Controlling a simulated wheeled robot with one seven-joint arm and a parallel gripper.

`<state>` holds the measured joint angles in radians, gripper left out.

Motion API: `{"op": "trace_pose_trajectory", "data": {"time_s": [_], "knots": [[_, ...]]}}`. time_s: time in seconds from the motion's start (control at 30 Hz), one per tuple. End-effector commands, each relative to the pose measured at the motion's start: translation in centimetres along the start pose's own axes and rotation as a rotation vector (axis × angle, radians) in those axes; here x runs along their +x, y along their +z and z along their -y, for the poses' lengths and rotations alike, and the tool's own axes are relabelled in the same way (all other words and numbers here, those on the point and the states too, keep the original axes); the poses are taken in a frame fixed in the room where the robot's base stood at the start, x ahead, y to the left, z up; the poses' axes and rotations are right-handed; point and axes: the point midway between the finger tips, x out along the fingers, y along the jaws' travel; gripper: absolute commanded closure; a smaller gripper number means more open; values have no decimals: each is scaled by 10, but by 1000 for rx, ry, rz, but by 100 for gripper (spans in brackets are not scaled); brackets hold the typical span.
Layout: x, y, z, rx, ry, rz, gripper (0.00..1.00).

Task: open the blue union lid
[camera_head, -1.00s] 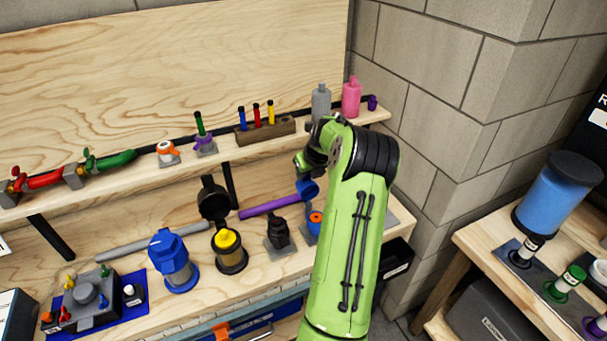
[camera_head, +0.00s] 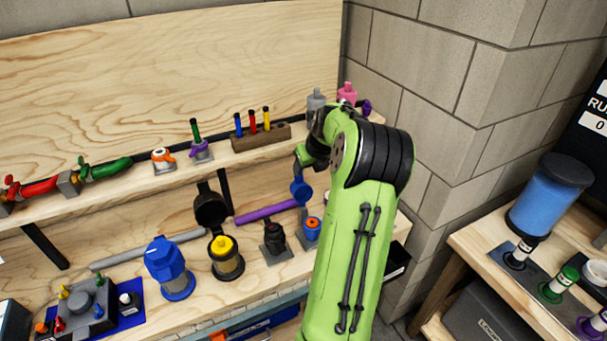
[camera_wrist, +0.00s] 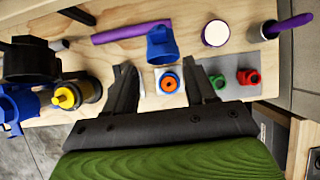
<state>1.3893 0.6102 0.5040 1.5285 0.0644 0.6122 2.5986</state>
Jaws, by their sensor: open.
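The small blue union (camera_head: 312,229) has an orange centre and stands on the bench; the wrist view shows its orange ring (camera_wrist: 169,84) uncovered. Its blue lid (camera_head: 301,191) is swung up at the back of the union. In the wrist view the lid (camera_wrist: 161,46) stands beyond the ring. My gripper (camera_wrist: 164,78) is open and empty, with one finger on each side of the union in the wrist view. In the head view my arm hides most of the gripper, which is above and behind the lid. I cannot tell whether a finger touches the lid.
A purple bar (camera_head: 266,211) lies left of the lid. A black fitting (camera_head: 274,237), a yellow-topped filter (camera_head: 226,257) with its black lid up and a larger blue filter (camera_head: 168,268) stand to the left. A shelf (camera_head: 248,152) with bottles and markers runs behind.

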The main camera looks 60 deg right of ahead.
Motion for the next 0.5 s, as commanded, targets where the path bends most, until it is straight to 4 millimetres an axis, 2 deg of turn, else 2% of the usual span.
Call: {"op": "trace_pose_trajectory", "data": {"time_s": [0.03, 0.1, 0.23, 0.37, 0.5], "knots": [[-17, 1, 1, 1, -4, 3, 45], [-37, 1, 1, 2, -5, 3, 45], [-64, 1, 0, 1, -2, 1, 45], [-76, 0, 0, 1, -1, -1, 45], [-79, 0, 0, 1, 1, -1, 45]]}}
